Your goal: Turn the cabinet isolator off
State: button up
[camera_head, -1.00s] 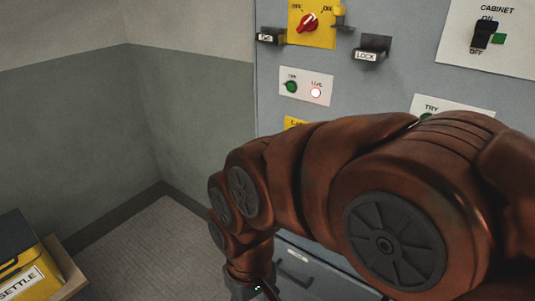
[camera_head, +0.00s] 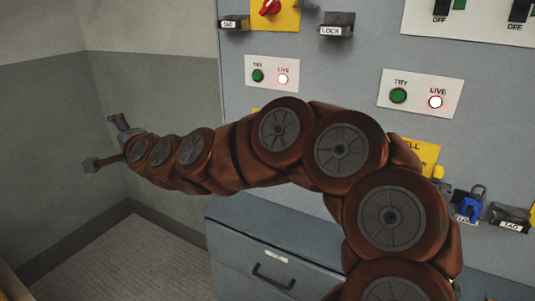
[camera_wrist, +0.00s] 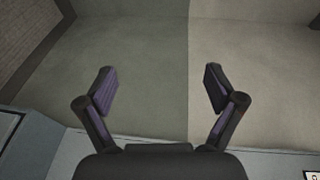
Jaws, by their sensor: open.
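The switch whose plate read CABINET in the earlier head view is the left black switch (camera_head: 440,9) at the top edge of the head view. Its top and title are cut off; OFF and part of a green patch show beside it. I cannot tell its setting. A red rotary knob (camera_head: 269,6) on a yellow plate (camera_head: 289,17) is also cut off at the top. My gripper (camera_head: 102,143) is open and empty at the far left, before the bare wall, well away from both switches. The wrist view shows its spread fingers (camera_wrist: 157,82) with nothing between them.
A second black switch (camera_head: 519,10) stands at the right. Panels with green buttons and lit LIVE lamps (camera_head: 435,102) lie below. LOCK (camera_head: 331,29) and TAG (camera_head: 234,23) holders and a blue padlock (camera_head: 468,209) jut out. A drawer unit (camera_head: 270,262) stands below; floor is clear at left.

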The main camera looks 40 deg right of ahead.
jog(key=w+d+f+m+h+b, duration=0.1)
jog(key=d+f+m+h+b, duration=0.1)
jog(key=d+m+h, duration=0.55)
jog(key=w+d+f+m+h+b, duration=0.1)
jog(key=d+f+m+h+b, duration=0.3)
jog(key=d, duration=0.6)
jog(key=s+d+f+m+g+h+b, duration=0.1)
jog(key=s+d+f+m+g+h, duration=0.3)
jog(key=d+m+g, duration=0.4)
jog(key=s+d+f+m+g+h, duration=0.35)
jog(key=s+d+f+m, duration=0.2)
jog(key=d, duration=0.45)
jog(key=shift+n+y, duration=0.3)
jog(key=shift+y, duration=0.3)
jog(key=shift+r+x, duration=0.15)
jog(key=shift+x, duration=1)
jog(key=shift+r+x, duration=0.2)
jog(key=shift+x, duration=1)
jog(key=shift+r+x, duration=0.15)
jog(key=shift+x, duration=1)
jog(key=shift+s, duration=0.1)
jog(key=c, duration=1.2)
jog(key=shift+o, duration=0.2)
